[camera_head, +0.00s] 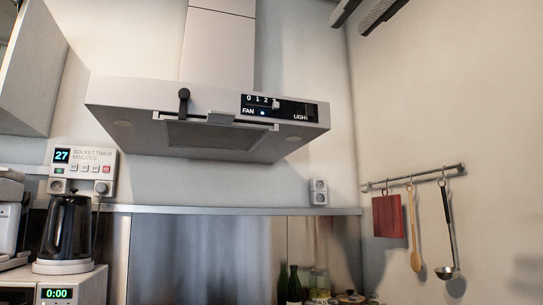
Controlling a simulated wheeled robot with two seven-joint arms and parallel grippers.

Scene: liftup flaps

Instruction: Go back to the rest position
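Two dark finger-like parts come in at the top right edge of the head view, and I take them for my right gripper (348,27). A gap shows between them, so it looks open, with nothing seen held in it. One finger has a textured inner face. The rest of that gripper and its arm are cut off by the frame. It is up by the right wall, apart from the range hood (140,95). My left gripper does not show clearly.
A wall cabinet (38,70) hangs at the left. Below are a socket timer (85,170), a black kettle (66,228) and bottles (294,285). A rail (415,178) on the right wall holds a red board (388,216), wooden spoon (414,235) and ladle (447,230).

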